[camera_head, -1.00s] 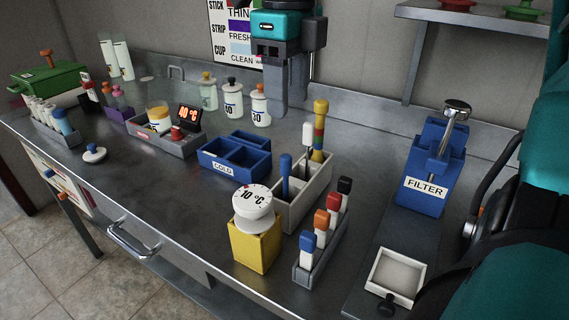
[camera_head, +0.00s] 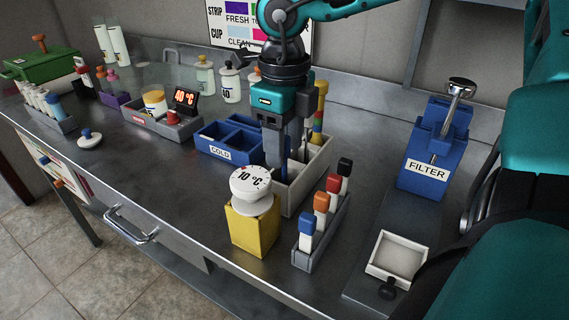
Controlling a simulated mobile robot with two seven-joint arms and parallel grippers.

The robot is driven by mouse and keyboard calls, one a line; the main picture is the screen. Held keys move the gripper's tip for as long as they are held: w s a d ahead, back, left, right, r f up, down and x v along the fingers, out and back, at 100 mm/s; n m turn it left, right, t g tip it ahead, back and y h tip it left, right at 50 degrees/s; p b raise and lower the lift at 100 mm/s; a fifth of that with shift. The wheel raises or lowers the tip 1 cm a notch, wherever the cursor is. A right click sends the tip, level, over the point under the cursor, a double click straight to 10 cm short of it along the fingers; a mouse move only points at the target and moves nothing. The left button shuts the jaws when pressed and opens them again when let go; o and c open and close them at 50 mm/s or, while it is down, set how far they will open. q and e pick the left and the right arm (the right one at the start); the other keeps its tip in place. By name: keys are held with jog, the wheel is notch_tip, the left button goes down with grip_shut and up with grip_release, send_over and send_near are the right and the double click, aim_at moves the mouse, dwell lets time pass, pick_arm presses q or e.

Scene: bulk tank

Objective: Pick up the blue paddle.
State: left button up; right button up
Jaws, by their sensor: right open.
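The blue paddle (camera_head: 283,168) stands upright in the left front part of the pale grey divided holder (camera_head: 318,171). Only a strip of its handle shows; the gripper hides the rest. My right gripper (camera_head: 282,150) points down over the holder, its fingers open at the paddle's handle. I cannot tell whether they touch it. A white-topped paddle and a handle with coloured bands (camera_head: 319,110) stand behind, partly hidden by the gripper. My left gripper is not in view.
A yellow block with a white 10 °C dial (camera_head: 252,228) stands close in front of the holder. A rack with several coloured-cap bottles (camera_head: 321,232) is at its right, the blue COLD bin (camera_head: 218,153) at its left. The blue FILTER stand (camera_head: 425,178) is farther right.

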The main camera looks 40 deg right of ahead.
jog(key=shift+f, duration=0.45)
grip_shut()
